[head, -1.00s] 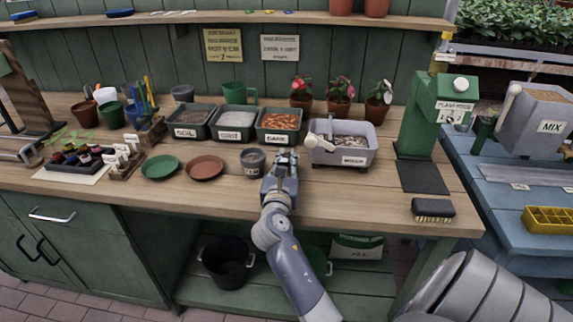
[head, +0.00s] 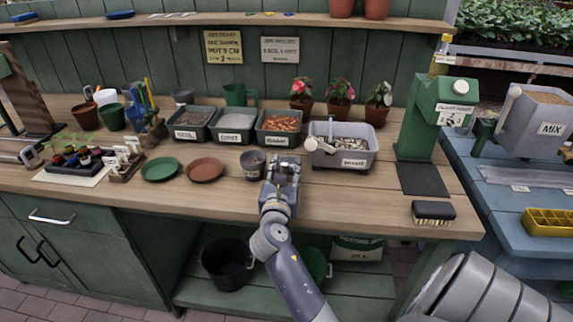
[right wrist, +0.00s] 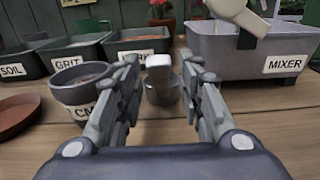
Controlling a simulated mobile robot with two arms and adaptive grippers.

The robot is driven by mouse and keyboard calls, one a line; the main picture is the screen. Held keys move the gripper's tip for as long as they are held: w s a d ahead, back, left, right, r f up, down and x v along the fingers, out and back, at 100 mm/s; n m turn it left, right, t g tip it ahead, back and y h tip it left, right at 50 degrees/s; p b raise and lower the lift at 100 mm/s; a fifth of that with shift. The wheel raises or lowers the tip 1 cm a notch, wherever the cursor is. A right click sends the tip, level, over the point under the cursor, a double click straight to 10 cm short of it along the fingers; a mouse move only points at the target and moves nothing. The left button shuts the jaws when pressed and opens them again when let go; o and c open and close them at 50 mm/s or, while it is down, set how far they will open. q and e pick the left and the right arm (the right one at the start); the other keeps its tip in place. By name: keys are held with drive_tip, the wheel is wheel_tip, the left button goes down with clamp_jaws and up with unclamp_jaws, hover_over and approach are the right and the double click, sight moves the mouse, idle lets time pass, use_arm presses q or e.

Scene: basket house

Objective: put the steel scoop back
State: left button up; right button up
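My right gripper (head: 284,160) is at the front of the wooden bench, just right of a small grey labelled pot (head: 253,164). In the right wrist view its two fingers (right wrist: 162,88) stand apart, open. A small steel piece with a pale flat upright end (right wrist: 159,72), which looks like the steel scoop, shows between and beyond the fingertips. I see no finger closed on it. In the head view the gripper mostly hides it. My left gripper is not in view.
The grey mixer tub (head: 366,154) with a pale-handled tool stands right of the gripper. Soil (head: 188,134), grit (head: 232,137) and a third bin (head: 278,139) stand behind. Red and green saucers (head: 205,169) lie left. A brush (head: 433,212) lies right. The bench's front strip is mostly clear.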

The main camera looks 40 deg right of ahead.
drive_tip(key=p+v, duration=0.1)
drive_tip(key=v, duration=0.9)
drive_tip(key=shift+s+a+r, duration=0.1)
drive_tip(key=shift+s+a, duration=0.05)
drive_tip(key=shift+s, duration=0.1)
